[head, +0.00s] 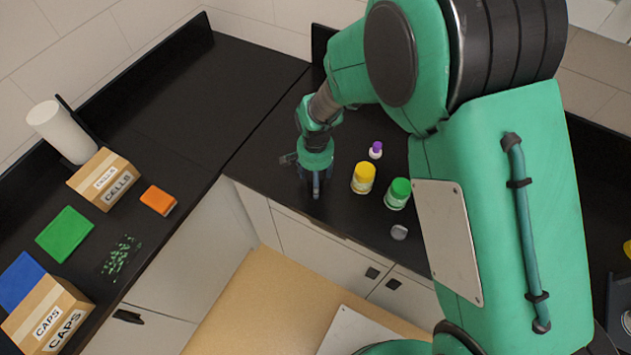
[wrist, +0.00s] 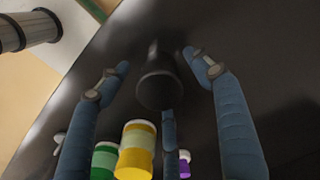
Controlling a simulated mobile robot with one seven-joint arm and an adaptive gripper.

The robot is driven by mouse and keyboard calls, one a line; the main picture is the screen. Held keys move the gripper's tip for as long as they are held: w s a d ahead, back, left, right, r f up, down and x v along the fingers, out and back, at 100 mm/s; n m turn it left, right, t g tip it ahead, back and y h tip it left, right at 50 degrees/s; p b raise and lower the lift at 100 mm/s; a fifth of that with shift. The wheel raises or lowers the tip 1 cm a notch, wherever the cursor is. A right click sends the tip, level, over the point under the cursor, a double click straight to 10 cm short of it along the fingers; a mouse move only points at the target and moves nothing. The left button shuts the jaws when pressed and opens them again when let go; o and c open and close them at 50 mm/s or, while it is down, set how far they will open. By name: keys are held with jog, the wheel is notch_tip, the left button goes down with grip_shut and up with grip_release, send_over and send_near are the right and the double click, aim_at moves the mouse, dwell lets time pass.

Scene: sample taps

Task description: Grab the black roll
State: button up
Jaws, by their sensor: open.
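The black roll (wrist: 160,82) stands out as a dark cylinder on the black worktop in the wrist view, between the tips of my blue fingers. My gripper (head: 315,188) is open, pointing down over the worktop in the head view. In the wrist view its fingers are spread to the left and right of the roll, with another finger below it. I see no clear grip on the roll, and cannot tell if a finger touches it. In the head view I cannot make the roll out against the dark top and my gripper.
To the right of my gripper stand a yellow-capped bottle (head: 363,178), a green-capped bottle (head: 398,193), a small purple-capped bottle (head: 376,150) and a grey round object (head: 399,232). Cartons (head: 104,179) and coloured pads (head: 65,234) lie on the left counter. The counter's front edge is close.

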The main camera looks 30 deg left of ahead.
jog(key=c, duration=1.3)
jog(key=shift+r, duration=0.1)
jog(key=shift+r, duration=0.5)
jog(key=r, duration=0.2)
jog(key=shift+s+d+r, duration=0.2)
jog(key=shift+r, duration=0.1)
jog(key=s+d+r, duration=0.1)
jog(key=s+d, duration=0.9)
jog(key=d, duration=0.1)
jog(key=shift+s+r+p, duration=0.15)
jog(key=shift+s+p, duration=0.15)
jog(key=shift+p, duration=0.05)
